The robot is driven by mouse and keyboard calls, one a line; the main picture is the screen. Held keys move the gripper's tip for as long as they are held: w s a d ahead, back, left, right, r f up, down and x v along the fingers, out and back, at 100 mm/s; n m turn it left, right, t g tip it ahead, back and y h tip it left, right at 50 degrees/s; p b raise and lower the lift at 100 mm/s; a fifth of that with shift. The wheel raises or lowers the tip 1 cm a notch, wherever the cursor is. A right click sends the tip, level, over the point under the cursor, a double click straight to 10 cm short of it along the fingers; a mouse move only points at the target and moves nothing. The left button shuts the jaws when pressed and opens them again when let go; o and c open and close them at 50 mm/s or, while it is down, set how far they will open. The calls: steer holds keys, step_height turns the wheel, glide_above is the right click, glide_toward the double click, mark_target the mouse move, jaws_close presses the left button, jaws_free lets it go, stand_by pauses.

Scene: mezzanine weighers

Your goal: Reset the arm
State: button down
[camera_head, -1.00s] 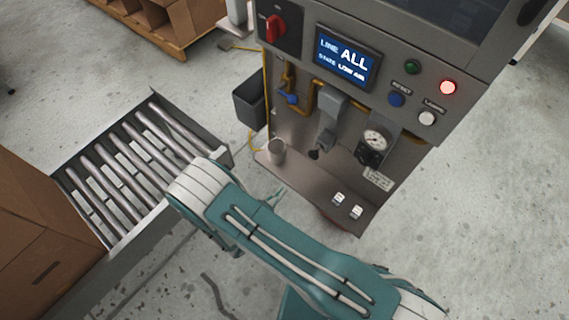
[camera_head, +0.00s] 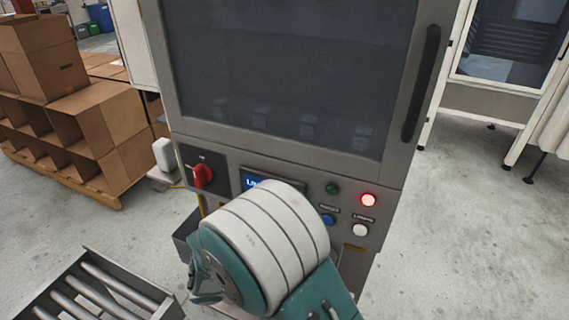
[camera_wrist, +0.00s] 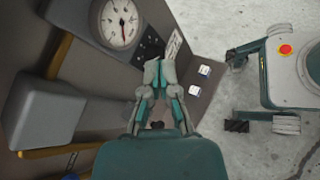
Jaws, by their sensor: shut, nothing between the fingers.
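My gripper (camera_wrist: 160,75) shows in the wrist view with its two fingers together and nothing between them. It is in front of the lower part of the grey machine, close to a white round gauge (camera_wrist: 119,22) and a grey lever housing (camera_wrist: 40,108). In the head view my arm, teal and white, rises in front of the machine's control panel (camera_head: 240,165) and covers most of its screen (camera_head: 258,181).
The panel has a red rotary switch (camera_head: 203,176), a green button (camera_head: 332,188), a lit red lamp (camera_head: 369,200) and a white button (camera_head: 360,230). A roller conveyor (camera_head: 95,290) is at lower left. Cardboard boxes (camera_head: 100,120) stand on a pallet behind.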

steer(key=s+d+r+m+y, duration=0.6)
steer(key=d+r+m, duration=0.1)
steer(key=r, duration=0.4)
steer(key=s+d+r+m+t+y, duration=0.1)
steer(key=s+d+r+m+y, duration=0.4)
steer(key=d+r+m, duration=0.3)
steer(key=shift+s+r+m+y, duration=0.4)
steer(key=shift+s+r+m, duration=0.4)
steer(key=shift+r, duration=0.55)
steer(key=shift+w, duration=0.2)
